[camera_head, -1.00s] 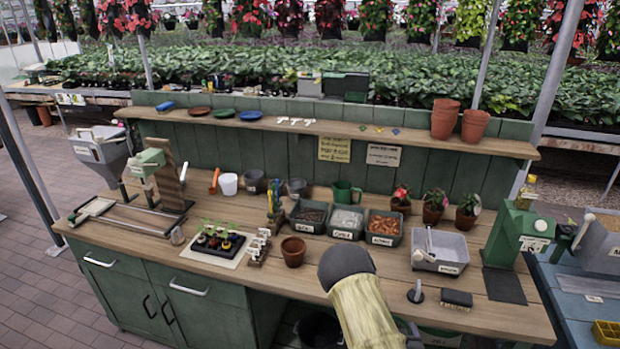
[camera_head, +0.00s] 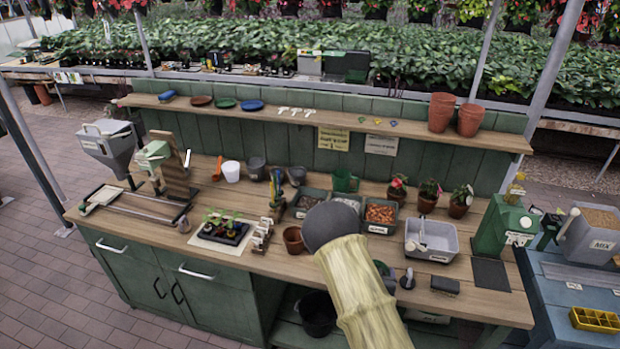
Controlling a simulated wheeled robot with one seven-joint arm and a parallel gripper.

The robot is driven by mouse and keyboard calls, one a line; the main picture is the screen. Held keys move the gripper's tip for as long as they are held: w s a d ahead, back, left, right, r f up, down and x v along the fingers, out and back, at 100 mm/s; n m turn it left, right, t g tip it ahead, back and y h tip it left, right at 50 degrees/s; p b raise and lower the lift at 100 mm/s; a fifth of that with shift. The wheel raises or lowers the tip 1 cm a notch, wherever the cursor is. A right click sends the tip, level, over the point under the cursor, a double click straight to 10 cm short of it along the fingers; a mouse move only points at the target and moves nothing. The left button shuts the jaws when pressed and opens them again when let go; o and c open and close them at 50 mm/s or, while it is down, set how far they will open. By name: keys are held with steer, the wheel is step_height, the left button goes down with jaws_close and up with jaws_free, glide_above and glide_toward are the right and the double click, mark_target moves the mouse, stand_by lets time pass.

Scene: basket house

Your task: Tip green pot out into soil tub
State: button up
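A small green pot with a side handle (camera_head: 345,182) stands upright on the bench behind the row of tubs. The soil tub (camera_head: 296,212) is a dark green tray with dark brown contents, at the left of that row. My arm (camera_head: 362,285) rises from the bottom of the head view, and its dark rounded joint covers part of the tubs. A small green and grey part (camera_head: 383,268) shows at the arm's right side; I cannot tell what it is. My gripper's fingers are hidden.
A terracotta pot (camera_head: 294,240) stands left of my arm, partly covered. A tub of orange-brown chips (camera_head: 379,229), a grey tub (camera_head: 431,250) and several potted flowers stand to the right. A seedling tray (camera_head: 224,231) is left. A shelf (camera_head: 300,116) runs along the back.

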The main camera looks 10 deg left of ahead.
steer(key=w+a+f+m+h, duration=0.1)
steer(key=a+m+h, duration=0.1)
steer(key=a, duration=2.3)
steer(key=shift+w+f, duration=0.15)
